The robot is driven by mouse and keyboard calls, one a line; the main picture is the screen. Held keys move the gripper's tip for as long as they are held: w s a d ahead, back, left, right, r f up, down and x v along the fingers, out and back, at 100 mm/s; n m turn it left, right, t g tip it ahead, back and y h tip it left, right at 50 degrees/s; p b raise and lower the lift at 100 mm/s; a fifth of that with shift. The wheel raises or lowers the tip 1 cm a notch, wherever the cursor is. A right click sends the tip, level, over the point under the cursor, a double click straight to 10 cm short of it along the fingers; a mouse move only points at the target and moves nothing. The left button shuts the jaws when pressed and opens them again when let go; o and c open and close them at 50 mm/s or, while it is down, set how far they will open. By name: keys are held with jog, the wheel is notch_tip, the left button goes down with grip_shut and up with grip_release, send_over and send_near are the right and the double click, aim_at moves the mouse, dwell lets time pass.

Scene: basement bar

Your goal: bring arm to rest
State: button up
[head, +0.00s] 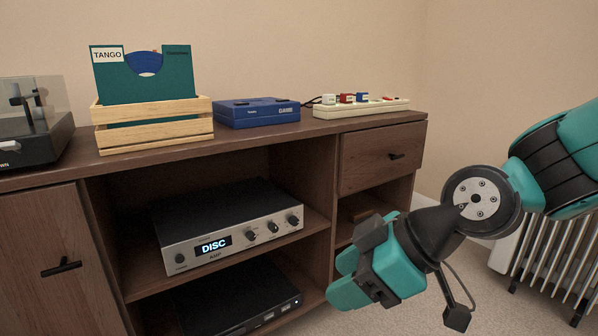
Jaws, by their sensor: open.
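My arm enters from the right in teal and black. My gripper (340,278) is low in front of the cabinet's right part, pointing down and left. Its teal fingers are apart and nothing shows between them. It covers part of the lower right shelf opening. I cannot tell whether it touches the cabinet; it appears to be in front of it.
A brown cabinet (270,147) carries a turntable (30,125), a wooden record crate (155,135), a blue game console (257,112) and a power strip with plugs (375,107). An amplifier (230,232) sits on its shelf, above a black player (240,300). A radiator (555,260) stands right.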

jog(key=s+d+r+m+g+h+p, duration=0.4)
jog(key=s+d+m, duration=0.4)
jog(key=s, duration=0.4)
notch_tip(320, 180, up, 38)
jog(key=t+p, duration=0.1)
jog(key=p, duration=3.5)
jog(key=shift+w+d+p, duration=0.3)
jog(key=shift+p, duration=0.1)
